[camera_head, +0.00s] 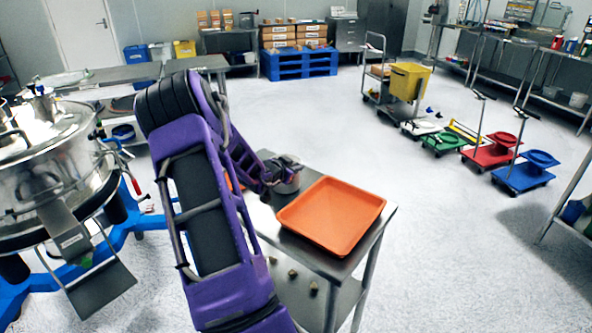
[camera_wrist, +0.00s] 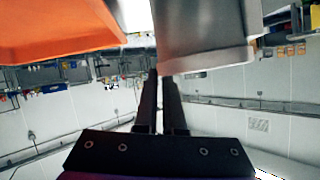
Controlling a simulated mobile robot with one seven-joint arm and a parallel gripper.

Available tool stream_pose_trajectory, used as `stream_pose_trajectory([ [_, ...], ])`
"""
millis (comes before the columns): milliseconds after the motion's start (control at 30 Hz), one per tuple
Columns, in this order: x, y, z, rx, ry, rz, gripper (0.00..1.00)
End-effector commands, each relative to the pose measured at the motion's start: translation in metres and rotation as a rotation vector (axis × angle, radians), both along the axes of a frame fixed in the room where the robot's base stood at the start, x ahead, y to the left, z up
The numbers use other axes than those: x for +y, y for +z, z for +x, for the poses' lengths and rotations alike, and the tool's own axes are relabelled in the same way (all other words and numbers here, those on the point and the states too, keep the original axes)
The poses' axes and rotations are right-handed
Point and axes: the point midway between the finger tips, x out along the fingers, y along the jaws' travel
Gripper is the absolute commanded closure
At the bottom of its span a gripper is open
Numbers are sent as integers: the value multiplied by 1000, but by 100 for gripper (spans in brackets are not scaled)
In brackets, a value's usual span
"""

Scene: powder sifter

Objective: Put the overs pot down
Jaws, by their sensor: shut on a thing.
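The overs pot (camera_head: 287,184) is a grey metal pot at the left edge of the orange tray (camera_head: 332,214), over the steel table (camera_head: 318,262). My gripper (camera_head: 272,172) is at the pot, partly hidden by its own links. In the wrist view the grey pot wall (camera_wrist: 205,35) fills the top middle and right, and the orange tray (camera_wrist: 55,30) shows at top left. My gripper's two dark fingers (camera_wrist: 161,76) meet the pot's edge and are shut on it. I cannot tell whether the pot's base touches the table.
The sifter (camera_head: 50,170) stands at left on a blue frame. The orange tray looks empty. Small objects (camera_head: 293,273) lie on the table's lower shelf. Coloured dollies (camera_head: 490,150) and a yellow bucket cart (camera_head: 408,82) stand at right. The floor between is clear.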

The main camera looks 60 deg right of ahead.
Motion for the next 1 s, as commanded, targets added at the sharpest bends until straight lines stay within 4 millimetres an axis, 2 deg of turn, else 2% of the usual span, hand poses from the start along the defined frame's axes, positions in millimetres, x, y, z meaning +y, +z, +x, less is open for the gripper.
stream_pose_trajectory([
  [333,-1,-6,0,-3,-1,-3,100],
  [400,0,-5,0,-2,0,-1,85],
  [500,0,-5,0,-2,0,-1,67],
  [533,0,-5,0,-1,0,-1,64],
  [867,0,-2,0,-2,0,-1,64],
  [1000,15,4,0,-2,2,0,64],
])
